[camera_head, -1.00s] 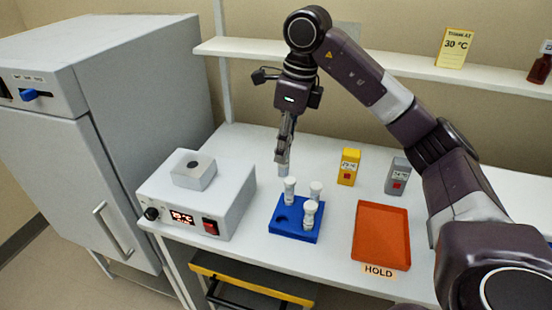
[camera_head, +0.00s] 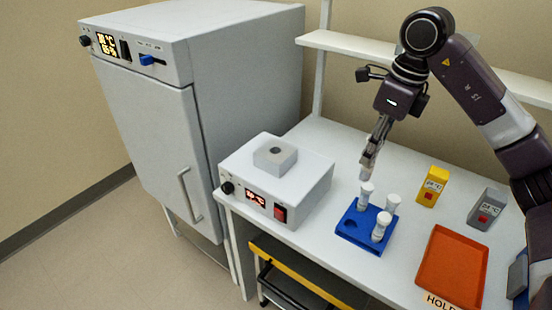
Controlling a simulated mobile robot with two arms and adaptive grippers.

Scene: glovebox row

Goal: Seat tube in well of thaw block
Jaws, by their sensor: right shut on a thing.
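The thaw block (camera_head: 276,156) is a small grey block with one dark round well in its top. It sits on a white heater unit (camera_head: 300,187) with a lit display and red switch; the well looks empty. My right gripper (camera_head: 369,163) points down just above and behind the blue rack. It is shut on a pale tube (camera_head: 367,171), mostly hidden by the fingers. The blue rack (camera_head: 350,236) holds three white-capped tubes (camera_head: 381,228) standing upright, and an empty hole shows at its front left. My left gripper is out of view.
A yellow box (camera_head: 432,187) and a grey box (camera_head: 486,209) stand right of the rack. An orange tray (camera_head: 452,270) labelled HOLD lies at the front right. A large grey cabinet (camera_head: 155,130) stands at left. A shelf (camera_head: 355,46) runs behind; bench between heater and rack is clear.

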